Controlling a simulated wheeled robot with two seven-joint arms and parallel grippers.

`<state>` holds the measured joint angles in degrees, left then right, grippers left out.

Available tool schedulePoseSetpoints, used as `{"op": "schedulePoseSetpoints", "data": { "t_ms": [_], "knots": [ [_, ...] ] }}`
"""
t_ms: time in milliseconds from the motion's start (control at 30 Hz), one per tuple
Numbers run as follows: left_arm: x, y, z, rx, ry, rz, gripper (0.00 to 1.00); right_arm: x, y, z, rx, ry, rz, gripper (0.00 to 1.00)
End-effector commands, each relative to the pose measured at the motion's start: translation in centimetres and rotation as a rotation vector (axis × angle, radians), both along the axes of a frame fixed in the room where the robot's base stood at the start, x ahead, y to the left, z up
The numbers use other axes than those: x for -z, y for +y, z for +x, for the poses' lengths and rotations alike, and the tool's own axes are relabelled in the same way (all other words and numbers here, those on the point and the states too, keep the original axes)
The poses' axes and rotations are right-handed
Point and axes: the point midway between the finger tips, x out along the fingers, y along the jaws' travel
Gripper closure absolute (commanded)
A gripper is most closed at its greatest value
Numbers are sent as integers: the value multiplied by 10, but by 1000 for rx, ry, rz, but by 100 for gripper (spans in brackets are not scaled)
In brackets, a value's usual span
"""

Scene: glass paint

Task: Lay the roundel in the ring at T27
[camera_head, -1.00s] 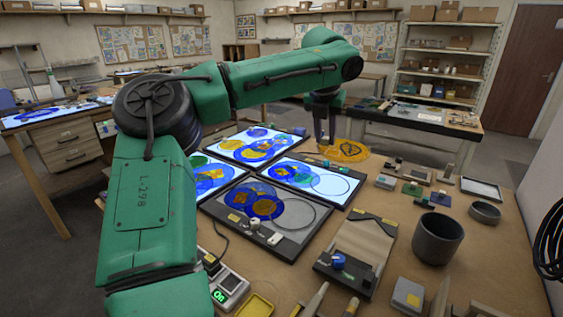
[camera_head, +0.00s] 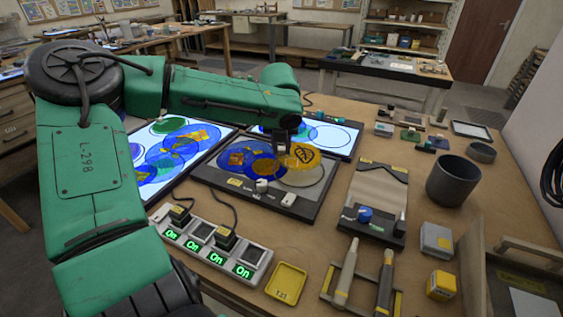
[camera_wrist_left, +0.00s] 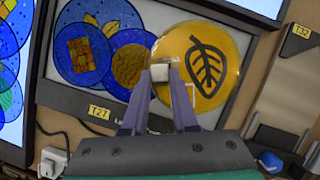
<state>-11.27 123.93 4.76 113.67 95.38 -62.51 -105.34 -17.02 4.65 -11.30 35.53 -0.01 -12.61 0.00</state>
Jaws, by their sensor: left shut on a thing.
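The roundel (camera_head: 303,156) is an amber disc with a dark leaf drawing. My left gripper (camera_head: 282,148) is shut on its left edge and holds it over the right part of panel T27, which has a dark frame (camera_head: 315,208) and a grey, unlit face. In the left wrist view the roundel (camera_wrist_left: 221,75) lies beyond the fingertips (camera_wrist_left: 160,90), right of two blue discs. The ring (camera_head: 310,178) is a thin outline on the panel's right side, partly covered by the roundel. The gap between roundel and panel is hard to judge. My right gripper is not in view.
Lit panels with blue discs (camera_head: 168,150) lie to the left and behind. A switch strip (camera_head: 213,246) with green "On" lights and a yellow tray T41 (camera_head: 286,284) are in front. A sloped stand (camera_head: 376,190) and a dark cup (camera_head: 453,181) stand to the right.

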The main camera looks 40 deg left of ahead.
Motion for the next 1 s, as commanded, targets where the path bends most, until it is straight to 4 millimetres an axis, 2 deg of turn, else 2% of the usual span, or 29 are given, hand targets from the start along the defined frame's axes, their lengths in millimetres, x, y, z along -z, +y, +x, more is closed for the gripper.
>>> {"op": "schedulePoseSetpoints", "data": {
  "t_ms": [100,200,567,600,633,667,1000],
  "knots": [
    [26,0,-1,2,5,1,100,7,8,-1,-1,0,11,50],
    [41,0,0,1,2,1,100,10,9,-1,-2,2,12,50],
    [44,0,0,1,2,-1,100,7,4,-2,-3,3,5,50],
    [44,0,0,1,1,0,58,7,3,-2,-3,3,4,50],
    [44,0,0,1,1,0,47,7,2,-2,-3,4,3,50],
    [44,0,0,1,1,0,43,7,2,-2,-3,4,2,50],
    [42,0,0,1,0,0,43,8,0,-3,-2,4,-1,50]
  ]
}}
